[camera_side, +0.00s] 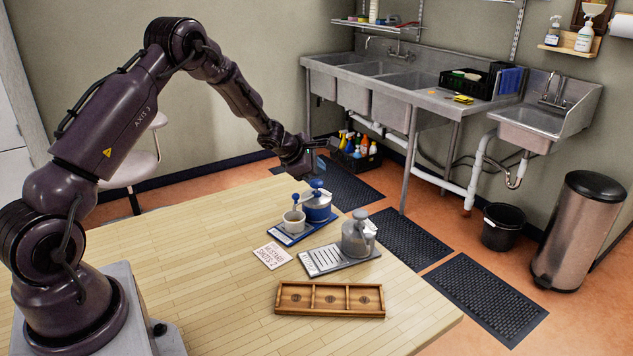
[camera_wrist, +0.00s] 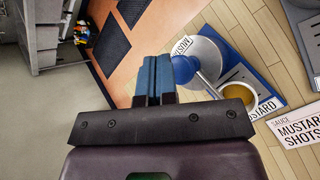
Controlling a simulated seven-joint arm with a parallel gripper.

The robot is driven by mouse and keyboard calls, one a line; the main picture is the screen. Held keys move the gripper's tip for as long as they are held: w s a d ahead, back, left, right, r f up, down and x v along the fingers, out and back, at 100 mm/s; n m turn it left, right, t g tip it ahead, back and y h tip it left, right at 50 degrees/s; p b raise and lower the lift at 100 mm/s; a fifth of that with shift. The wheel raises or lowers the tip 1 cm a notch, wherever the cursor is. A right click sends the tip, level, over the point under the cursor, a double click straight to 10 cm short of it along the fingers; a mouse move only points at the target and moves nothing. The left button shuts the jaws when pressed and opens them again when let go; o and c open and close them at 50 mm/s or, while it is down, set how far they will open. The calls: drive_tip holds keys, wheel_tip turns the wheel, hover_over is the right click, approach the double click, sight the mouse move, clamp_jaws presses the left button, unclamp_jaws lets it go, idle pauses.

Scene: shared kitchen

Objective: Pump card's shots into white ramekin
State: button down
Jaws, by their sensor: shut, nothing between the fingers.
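A blue pump container (camera_side: 317,207) with a blue knob (camera_side: 316,184) stands on a blue tray (camera_side: 287,239). The white ramekin (camera_side: 293,222) stands on the same tray, to the left of the container. In the wrist view the ramekin (camera_wrist: 256,88) holds something yellow-brown, and the blue knob (camera_wrist: 184,69) and a MUSTARD label show beside it. The card (camera_side: 272,256) lies on the table and reads MUSTARD SHOTS; its number is too small to tell surely. My gripper (camera_wrist: 153,62) has its blue fingers shut and empty. In the side view it is above the blue pump, apart from it.
A grey pump container (camera_side: 357,236) stands on a grey tray (camera_side: 322,262) to the right of the card. A wooden tray (camera_side: 329,312) with three compartments lies near the front edge. The table's left part (camera_side: 190,250) is clear. Sinks stand beyond the table.

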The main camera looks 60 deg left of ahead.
sight(317, 183)
drive_tip(key=shift+r, duration=0.15)
wheel_tip(317, 183, up, 6)
idle(0.8)
drive_tip(key=shift+r, duration=0.1)
idle(2.2)
drive_tip(key=shift+f, duration=3.1)
drive_tip(key=shift+f, duration=0.15)
drive_tip(key=shift+f, duration=0.25)
